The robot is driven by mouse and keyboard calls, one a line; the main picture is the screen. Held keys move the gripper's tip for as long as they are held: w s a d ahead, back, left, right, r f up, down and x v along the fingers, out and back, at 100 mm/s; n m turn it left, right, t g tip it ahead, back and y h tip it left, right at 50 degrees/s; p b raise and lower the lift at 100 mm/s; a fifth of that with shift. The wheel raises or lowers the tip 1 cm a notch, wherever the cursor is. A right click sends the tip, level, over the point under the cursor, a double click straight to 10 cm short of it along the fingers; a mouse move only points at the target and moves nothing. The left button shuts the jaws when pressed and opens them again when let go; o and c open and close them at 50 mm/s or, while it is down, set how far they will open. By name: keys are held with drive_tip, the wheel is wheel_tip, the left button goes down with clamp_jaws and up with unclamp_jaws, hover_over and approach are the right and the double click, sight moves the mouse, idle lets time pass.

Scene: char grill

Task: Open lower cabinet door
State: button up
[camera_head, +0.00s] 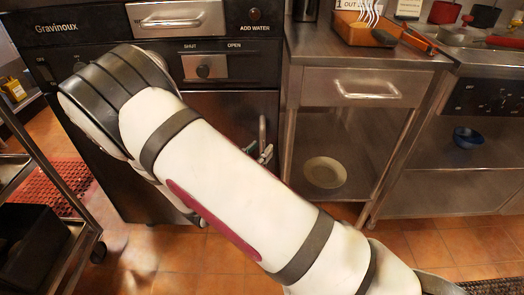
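The lower cabinet door (225,104) is the dark front below the panel marked SHUT and OPEN. It looks closed, but my arm covers most of it. A vertical metal handle (262,130) shows at the door's right edge, just past my arm. My white arm crosses the view from lower right to upper left and bends back behind itself. My gripper is mostly or wholly hidden behind the arm. Small metal parts by the lower end of the handle may be its fingertips. I cannot tell whether they touch the handle or how far they are apart.
A steel counter with a drawer (367,88) stands right of the cabinet, with a pale bowl (324,172) on its lower shelf. A wheeled rack (75,255) stands at left. Tiled floor (135,245) shows between rack and arm.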

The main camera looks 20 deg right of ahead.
drive_tip(key=shift+x, duration=1.05)
clamp_jaws()
